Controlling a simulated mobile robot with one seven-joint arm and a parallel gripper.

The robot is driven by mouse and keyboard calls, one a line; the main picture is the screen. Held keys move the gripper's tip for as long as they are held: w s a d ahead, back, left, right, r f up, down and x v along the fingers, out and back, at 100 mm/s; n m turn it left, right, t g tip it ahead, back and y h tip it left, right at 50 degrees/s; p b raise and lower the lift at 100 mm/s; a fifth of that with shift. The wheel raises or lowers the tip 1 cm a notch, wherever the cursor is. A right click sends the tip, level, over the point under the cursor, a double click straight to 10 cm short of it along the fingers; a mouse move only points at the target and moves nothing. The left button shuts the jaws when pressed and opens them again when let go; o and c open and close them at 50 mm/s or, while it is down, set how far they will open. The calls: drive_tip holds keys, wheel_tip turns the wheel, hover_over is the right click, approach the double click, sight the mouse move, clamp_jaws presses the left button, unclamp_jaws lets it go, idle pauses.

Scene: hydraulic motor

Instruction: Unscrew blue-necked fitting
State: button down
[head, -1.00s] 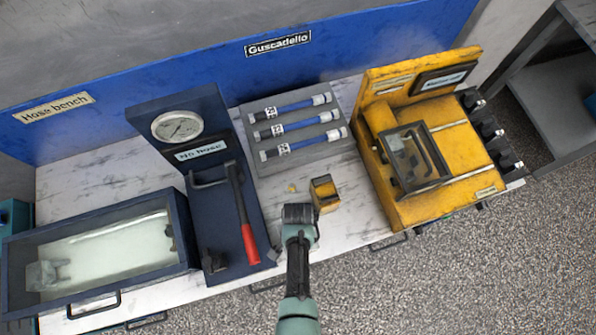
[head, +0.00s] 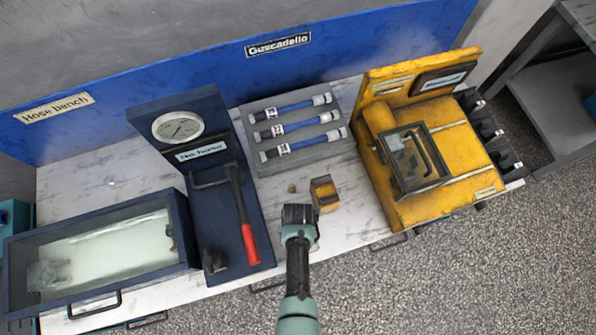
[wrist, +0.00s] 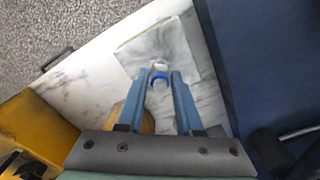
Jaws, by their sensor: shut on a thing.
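The blue-necked fitting (wrist: 159,77) shows in the wrist view as a small white-topped piece with a blue ring. My gripper (wrist: 162,84) is shut on it, with a blue finger on each side. Below or behind it lies a pale, square, marbled plate (wrist: 165,45). In the head view my gripper (head: 299,214) is over the front part of the white bench, and it hides the fitting there. I cannot tell whether the fitting is still threaded into anything.
A small yellow block (head: 324,194) stands just right of my gripper. A dark blue gauge stand (head: 205,175) with a red-handled lever (head: 249,243) is left. Three blue hoses (head: 298,129) lie on a grey rack (head: 262,172). A yellow machine (head: 440,190) stands right.

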drive_tip(key=n, duration=0.5)
drive_tip(key=shift+n, duration=0.3)
drive_tip(key=n, duration=0.5)
drive_tip(key=shift+r, duration=0.1)
drive_tip(key=shift+p, duration=0.3)
